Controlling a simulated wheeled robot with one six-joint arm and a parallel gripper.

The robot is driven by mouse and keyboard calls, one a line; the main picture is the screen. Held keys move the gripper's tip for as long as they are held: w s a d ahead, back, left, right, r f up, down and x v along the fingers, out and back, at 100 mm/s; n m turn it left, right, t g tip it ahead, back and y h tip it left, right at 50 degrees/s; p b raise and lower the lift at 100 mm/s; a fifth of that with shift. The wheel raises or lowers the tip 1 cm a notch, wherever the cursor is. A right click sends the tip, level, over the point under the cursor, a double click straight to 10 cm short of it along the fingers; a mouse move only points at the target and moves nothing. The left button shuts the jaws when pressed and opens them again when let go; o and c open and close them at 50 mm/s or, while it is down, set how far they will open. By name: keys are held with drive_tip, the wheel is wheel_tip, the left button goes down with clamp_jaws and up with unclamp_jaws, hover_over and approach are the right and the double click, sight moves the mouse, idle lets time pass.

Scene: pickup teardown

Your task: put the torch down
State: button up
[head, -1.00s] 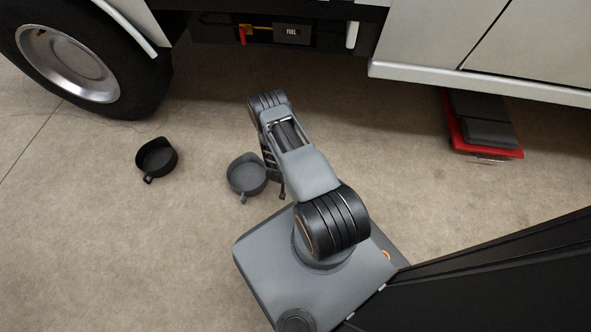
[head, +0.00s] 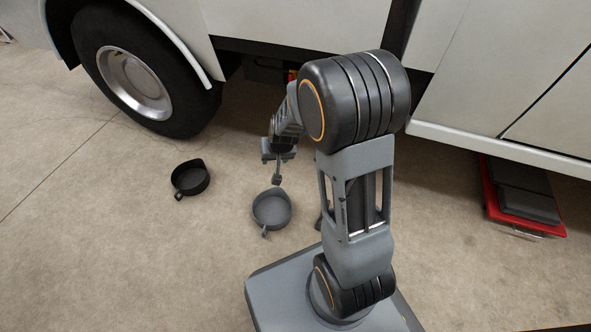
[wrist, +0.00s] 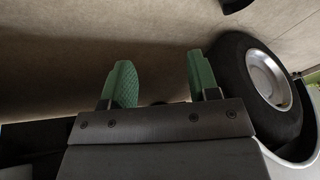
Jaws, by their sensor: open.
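I cannot make out the torch for certain in either view. My gripper (head: 277,172) is in front of the truck, above the floor behind the grey pan. In the wrist view my gripper (wrist: 160,80) shows two green fingers spread wide apart, with nothing held between them. A small dark shape (wrist: 158,103) shows low between the fingers, too small to name. In the head view a small dark thing (head: 318,223) is mostly hidden behind my arm, right of the grey pan; I cannot tell what it is.
A grey pan (head: 272,210) and a black pan (head: 190,179) sit on the concrete floor. The truck's wheel (head: 150,80) and white side panel (head: 450,135) stand behind. A red-and-black case (head: 520,200) lies at the right. Floor at the left is clear.

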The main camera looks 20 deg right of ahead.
drive_tip(key=s+r+n+g+h, duration=0.1)
drive_tip(key=s+r+n, duration=0.1)
drive_tip(key=s+r, duration=1.1)
drive_tip(key=s, duration=0.3)
drive_tip(key=shift+s+a+r+n, duration=0.15)
drive_tip(key=shift+s+a+n, duration=0.15)
drive_tip(key=shift+n, duration=0.1)
